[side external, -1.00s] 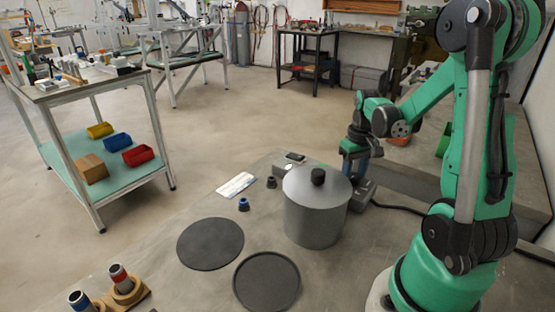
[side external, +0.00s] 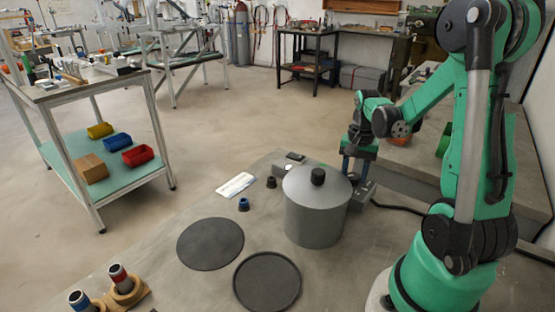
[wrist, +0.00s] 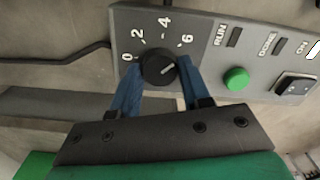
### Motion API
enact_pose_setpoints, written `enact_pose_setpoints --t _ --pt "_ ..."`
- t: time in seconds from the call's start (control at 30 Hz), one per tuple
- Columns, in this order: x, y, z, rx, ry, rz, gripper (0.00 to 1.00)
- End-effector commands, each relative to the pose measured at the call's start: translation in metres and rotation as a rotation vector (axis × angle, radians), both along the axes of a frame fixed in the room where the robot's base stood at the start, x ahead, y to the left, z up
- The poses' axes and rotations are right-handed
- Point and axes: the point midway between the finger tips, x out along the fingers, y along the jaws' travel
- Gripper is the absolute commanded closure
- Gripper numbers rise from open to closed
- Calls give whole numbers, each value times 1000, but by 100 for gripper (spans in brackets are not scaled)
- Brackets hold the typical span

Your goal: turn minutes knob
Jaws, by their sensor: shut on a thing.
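The minutes knob (wrist: 158,69) is a round black dial with a light pointer line, on a grey control panel (wrist: 265,52). White numbers 0, 2, 4 and 6 ring it, and the pointer slants up and right, towards the 6. My gripper (wrist: 158,78) has its two blue fingers on either side of the knob, shut on it. In the side external view my gripper (side external: 355,172) reaches down behind the grey pot (side external: 316,215), at the panel box (side external: 364,193). The knob is hidden there.
The panel also has a green button (wrist: 236,79), RUN and DONE windows and a black switch (wrist: 296,86). The lidded pot stands close to my gripper. Two dark round discs (side external: 210,243) lie in front. A cable runs from the box to the right.

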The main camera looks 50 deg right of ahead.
Motion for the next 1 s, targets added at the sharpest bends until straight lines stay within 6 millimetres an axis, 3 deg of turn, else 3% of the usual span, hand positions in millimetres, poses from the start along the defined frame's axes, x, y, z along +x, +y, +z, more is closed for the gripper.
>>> enact_pose_setpoints --t 0.6,0.63,0.7,0.73,1.0 --pt "0 0 0 -1 -1 -41 100" --pt "0 0 0 -2 -2 -41 50" --pt "0 0 0 -1 -1 -40 30" --pt "0 0 0 -1 -1 -40 27" --pt "0 0 0 -1 0 -39 27"
